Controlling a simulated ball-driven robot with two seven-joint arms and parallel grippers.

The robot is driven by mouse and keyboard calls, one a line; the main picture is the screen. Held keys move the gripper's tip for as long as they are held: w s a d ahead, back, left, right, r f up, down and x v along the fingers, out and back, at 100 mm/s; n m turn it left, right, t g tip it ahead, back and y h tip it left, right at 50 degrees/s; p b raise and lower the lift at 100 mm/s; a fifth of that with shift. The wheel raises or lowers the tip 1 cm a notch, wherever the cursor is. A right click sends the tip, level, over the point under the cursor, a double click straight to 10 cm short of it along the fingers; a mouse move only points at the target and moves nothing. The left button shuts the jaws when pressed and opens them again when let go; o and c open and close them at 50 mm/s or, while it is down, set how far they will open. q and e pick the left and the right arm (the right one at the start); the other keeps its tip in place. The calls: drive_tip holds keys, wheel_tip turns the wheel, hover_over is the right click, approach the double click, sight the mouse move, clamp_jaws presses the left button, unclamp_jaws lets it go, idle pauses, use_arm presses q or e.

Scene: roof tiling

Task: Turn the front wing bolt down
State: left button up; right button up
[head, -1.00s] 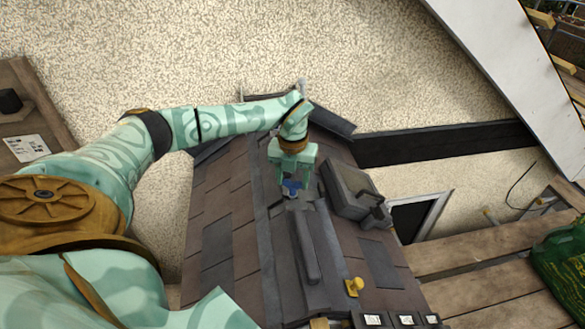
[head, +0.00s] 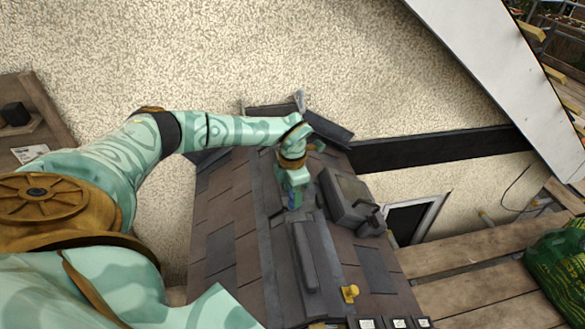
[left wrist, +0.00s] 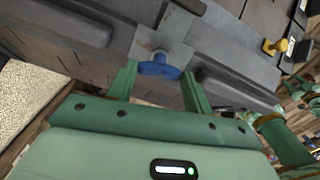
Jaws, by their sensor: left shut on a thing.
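A blue wing bolt (left wrist: 160,66) stands on a grey metal plate (left wrist: 148,46) on the roof. My left gripper (left wrist: 160,72) is shut on the wing bolt, one green finger on each side of its wings. In the head view, my left gripper (head: 290,205) points down at the roof ridge, and only a small bit of blue (head: 291,196) shows between its fingers. The bolt's lower end is hidden.
A dark box with a handle (head: 350,198) stands close to the right of my left gripper. A long raised grey bar (head: 303,255) lies in front of it. A yellow knob (head: 349,293) is further forward. Wooden planks (head: 470,265) lie at the right.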

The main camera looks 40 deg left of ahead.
use_arm(q)
drive_tip(key=m, duration=0.1)
drive_tip(key=m+p, duration=0.1)
drive_tip(key=m, duration=0.1)
drive_tip(key=shift+w+a+r+m, duration=0.15)
drive_tip(key=shift+w+r+m, duration=0.05)
drive_tip(key=shift+r+m, duration=0.1)
drive_tip(key=shift+m+p, duration=0.45)
drive_tip(key=shift+m, duration=1.05)
drive_tip(key=o, duration=1)
drive_tip(key=shift+f, duration=0.1)
drive_tip(key=shift+s+f, duration=0.1)
drive_tip(key=shift+s, duration=0.05)
wheel_tip(320, 180, up, 16)
drive_tip(key=shift+r+b, duration=0.2)
drive_tip(key=shift+b, duration=0.5)
drive_tip(key=shift+f, duration=0.1)
